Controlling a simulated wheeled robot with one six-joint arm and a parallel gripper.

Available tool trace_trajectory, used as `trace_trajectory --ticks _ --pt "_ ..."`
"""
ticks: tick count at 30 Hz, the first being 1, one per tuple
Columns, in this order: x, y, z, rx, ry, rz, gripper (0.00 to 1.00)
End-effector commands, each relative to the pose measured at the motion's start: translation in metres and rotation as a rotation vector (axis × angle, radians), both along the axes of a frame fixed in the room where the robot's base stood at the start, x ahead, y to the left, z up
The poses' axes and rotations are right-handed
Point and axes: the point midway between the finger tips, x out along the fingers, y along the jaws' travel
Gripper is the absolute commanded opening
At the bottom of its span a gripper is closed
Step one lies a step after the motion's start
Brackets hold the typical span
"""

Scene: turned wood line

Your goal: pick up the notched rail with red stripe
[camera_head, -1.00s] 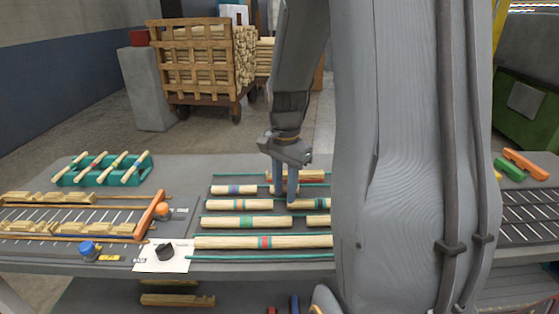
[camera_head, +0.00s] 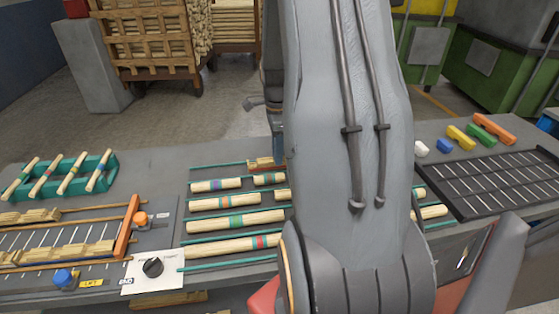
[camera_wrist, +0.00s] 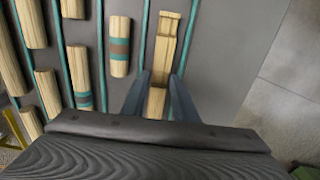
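A pale wooden notched rail (camera_wrist: 166,45) lies at the far end of the rack of rails in the wrist view, with stepped cuts near its far end. It also shows in the head view (camera_head: 262,163), partly hidden by my arm. No red stripe is visible on it; the part between my fingers is partly covered. My gripper (camera_wrist: 160,76) has its two fingers apart, one along each side of this rail. I see no clear grip. In the head view my gripper (camera_head: 277,150) is at the table's far side, mostly behind my arm.
Round striped rails lie between teal dividers, including one with green and red stripes (camera_head: 232,246). A teal holder (camera_head: 60,175) with striped sticks stands left. A black slatted tray (camera_head: 500,182) and coloured blocks (camera_head: 460,138) are right. Bare tabletop lies beyond the notched rail.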

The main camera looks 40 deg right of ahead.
Motion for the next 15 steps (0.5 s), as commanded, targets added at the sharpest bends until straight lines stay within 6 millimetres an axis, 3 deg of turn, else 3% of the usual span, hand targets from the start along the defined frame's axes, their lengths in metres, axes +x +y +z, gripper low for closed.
trace_trajectory --ticks 6,14,15 --pt "-0.001 -0.001 -0.019 0.001 0.001 -0.002 0.27" --pt "-0.001 -0.001 -0.021 -0.001 -0.001 -0.002 0.27" --pt "-0.001 -0.001 -0.021 -0.001 -0.001 -0.001 0.20"
